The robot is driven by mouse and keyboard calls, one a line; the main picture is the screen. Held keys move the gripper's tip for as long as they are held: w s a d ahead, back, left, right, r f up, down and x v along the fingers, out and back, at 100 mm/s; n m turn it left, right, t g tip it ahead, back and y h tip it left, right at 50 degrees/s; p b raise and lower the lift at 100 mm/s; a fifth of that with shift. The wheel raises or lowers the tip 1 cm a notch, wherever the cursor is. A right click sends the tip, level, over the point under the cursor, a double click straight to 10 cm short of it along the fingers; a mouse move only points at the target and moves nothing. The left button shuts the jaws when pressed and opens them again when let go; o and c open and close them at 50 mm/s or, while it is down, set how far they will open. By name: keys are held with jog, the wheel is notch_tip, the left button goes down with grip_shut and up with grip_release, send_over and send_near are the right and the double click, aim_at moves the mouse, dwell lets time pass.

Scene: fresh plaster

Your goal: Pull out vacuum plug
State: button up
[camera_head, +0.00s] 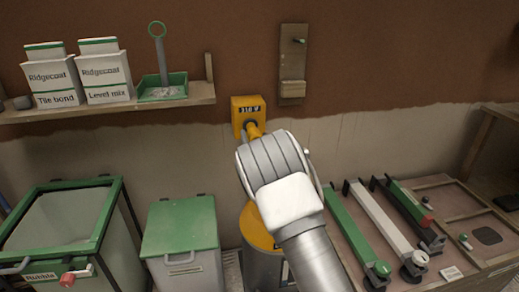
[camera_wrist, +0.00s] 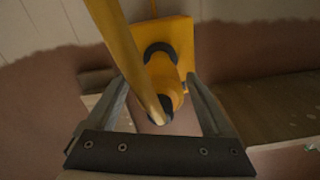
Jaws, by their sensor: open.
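The yellow vacuum plug (camera_head: 254,130) sits in the yellow socket box (camera_head: 240,104) marked 110 V on the wall. In the wrist view the plug (camera_wrist: 163,75) joins the box (camera_wrist: 178,45) through a dark collar, and a thick yellow cable (camera_wrist: 122,45) crosses in front of it. My gripper (camera_wrist: 156,84) is open, with one finger on each side of the plug. I cannot tell whether either finger touches it. In the head view my wrist hides the fingers. A yellow-topped drum (camera_head: 257,238), apparently the vacuum, stands below, partly behind my arm.
A shelf (camera_head: 120,109) at the left holds two Ridgecoat bags and a green tray (camera_head: 163,90). A wooden wall board (camera_head: 293,65) hangs just right of the socket. A bench (camera_head: 352,228) with long tools is at the right.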

jog(key=p+v, duration=0.2)
jog(key=v, duration=1.5)
jog(key=shift+p, duration=0.4)
jog(key=shift+r, duration=0.1)
jog(key=s+d+r+m+g+h, duration=0.2)
jog(key=s+d+r+g+h, duration=0.3)
jog(key=s+d+r, duration=0.6)
jog(key=s+d+r+n+g, duration=0.1)
jog(key=s+d+g, duration=0.2)
jog(key=s, duration=1)
jog(key=s+d+r+n+g, duration=0.1)
jog(key=s+d+g, duration=0.3)
jog(key=s, duration=0.8)
notch_tip(320, 180, up, 21)
jog(key=p, duration=2.1)
jog(key=shift+s+a, duration=0.2)
